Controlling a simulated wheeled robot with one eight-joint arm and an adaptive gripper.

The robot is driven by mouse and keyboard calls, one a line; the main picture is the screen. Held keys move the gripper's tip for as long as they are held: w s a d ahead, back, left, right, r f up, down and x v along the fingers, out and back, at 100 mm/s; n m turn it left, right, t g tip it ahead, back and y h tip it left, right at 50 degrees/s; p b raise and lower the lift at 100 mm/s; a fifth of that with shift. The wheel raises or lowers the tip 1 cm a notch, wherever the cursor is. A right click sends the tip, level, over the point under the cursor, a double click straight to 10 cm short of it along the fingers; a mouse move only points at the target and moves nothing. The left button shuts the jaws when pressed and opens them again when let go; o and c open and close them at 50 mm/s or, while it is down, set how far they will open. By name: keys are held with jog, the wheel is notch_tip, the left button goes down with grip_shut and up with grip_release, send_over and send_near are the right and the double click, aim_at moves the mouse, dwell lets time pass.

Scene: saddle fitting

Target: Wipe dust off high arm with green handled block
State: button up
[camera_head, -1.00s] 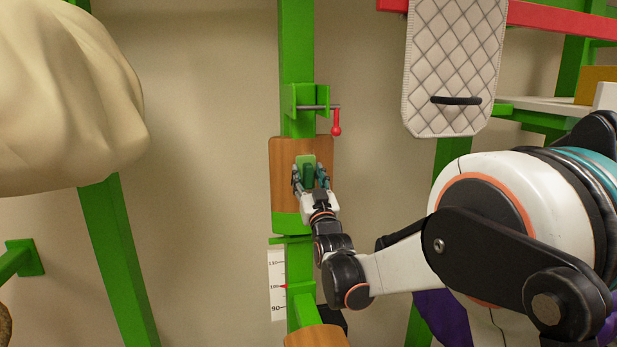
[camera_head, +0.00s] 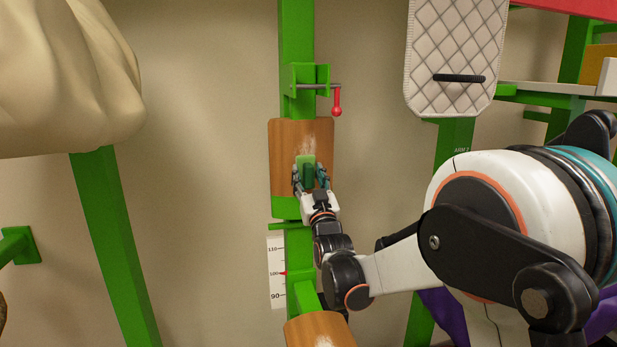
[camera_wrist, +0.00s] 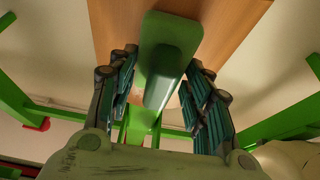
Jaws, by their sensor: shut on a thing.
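The high arm is a wooden board (camera_head: 284,150) on a green post, with a pale dusty smear (camera_head: 308,140) on its upper middle. The green handled block (camera_head: 308,163) is against or very near the board's face, below the smear; contact cannot be told. My gripper (camera_head: 309,178) is shut on the block's handle, its fingers on either side. In the wrist view, the block (camera_wrist: 165,65) shows between the teal finger pads, with the wooden board (camera_wrist: 225,25) behind it. The block's wiping face is hidden.
A red-handled crank (camera_head: 337,100) sticks out above the board. A number scale (camera_head: 276,272) and another wooden arm (camera_head: 318,329) with a pale patch are below. A quilted pad (camera_head: 452,50) hangs at right; a cream draped bulk (camera_head: 60,80) fills the upper left.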

jog(key=shift+f+b, duration=2.05)
jog(key=shift+f, duration=0.65)
jog(key=shift+r+p, duration=4.5)
jog(key=shift+r, duration=4.05)
jog(key=s+d, duration=0.1)
jog(key=s, duration=0.4)
jog(key=shift+s+d, duration=0.3)
jog(key=shift+s, duration=0.1)
jog(key=shift+s, duration=0.1)
jog(key=s, duration=0.1)
jog(key=s+d, duration=0.1)
jog(key=shift+s, duration=0.35)
jog(key=shift+f, duration=0.1)
